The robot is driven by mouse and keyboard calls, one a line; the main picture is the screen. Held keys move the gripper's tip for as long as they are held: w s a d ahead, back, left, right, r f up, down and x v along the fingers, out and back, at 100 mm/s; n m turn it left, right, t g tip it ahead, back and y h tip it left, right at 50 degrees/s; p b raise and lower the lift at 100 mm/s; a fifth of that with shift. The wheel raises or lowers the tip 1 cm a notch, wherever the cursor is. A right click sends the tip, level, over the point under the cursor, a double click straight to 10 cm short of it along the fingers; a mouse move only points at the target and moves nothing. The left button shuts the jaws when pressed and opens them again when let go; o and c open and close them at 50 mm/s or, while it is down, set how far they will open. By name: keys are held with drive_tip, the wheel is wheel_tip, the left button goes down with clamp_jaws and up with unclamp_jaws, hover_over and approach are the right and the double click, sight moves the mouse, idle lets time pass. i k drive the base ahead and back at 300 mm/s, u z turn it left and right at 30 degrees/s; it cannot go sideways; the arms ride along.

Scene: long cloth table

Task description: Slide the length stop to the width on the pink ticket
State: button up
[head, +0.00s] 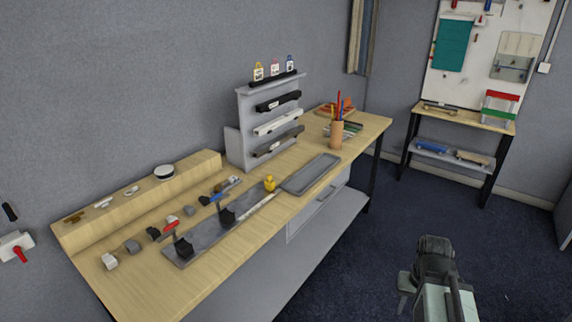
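A small yellow piece (269,184), which looks like the length stop, sits near the right end of a long grey fixture (207,242) on the wooden table. A pale strip (262,204) like a scale runs along that end; its marks are too small to read. The pink ticket (275,68) stands between a yellow and a blue ticket on top of the grey rack; its writing is too small to read. My gripper (405,284) is at the lower right over the floor, well away from the table. Its fingers are not clear.
Two black upright parts (183,247) stand on the fixture. Several small blocks and tools (154,233) lie behind it. A grey tray (311,174) and a pen cup (336,134) are to the right. Open dark floor lies between my arm and the table (138,286).

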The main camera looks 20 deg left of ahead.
sight(269, 184)
drive_tip(key=u, duration=0.3)
drive_tip(key=i, duration=0.8)
drive_tip(key=u, duration=0.5)
